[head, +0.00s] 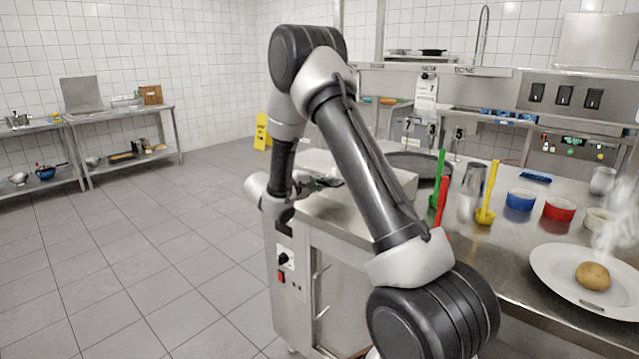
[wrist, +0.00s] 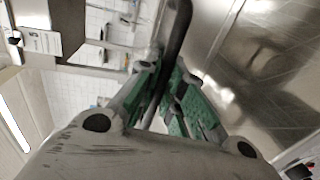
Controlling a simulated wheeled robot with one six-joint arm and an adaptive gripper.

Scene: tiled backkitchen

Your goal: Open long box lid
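A long steel box-like unit (head: 400,180) stands at the left end of the steel counter, partly hidden behind my arm. My gripper (head: 328,181) is at its left front edge, small and partly blurred into the steel in the head view. In the wrist view the green-padded fingers of my gripper (wrist: 164,82) are close together, with a dark curved handle (wrist: 177,28) between them. The gripper looks shut on this handle. A shiny steel surface (wrist: 245,45) lies right beside it. Whether the lid is raised is hidden.
On the counter (head: 475,255) stand green (head: 438,180), red (head: 441,208) and yellow (head: 487,200) utensils, blue (head: 520,199) and red (head: 559,209) bowls, and a white plate (head: 550,268) with a potato (head: 593,276). The tiled floor (head: 150,260) at left is clear.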

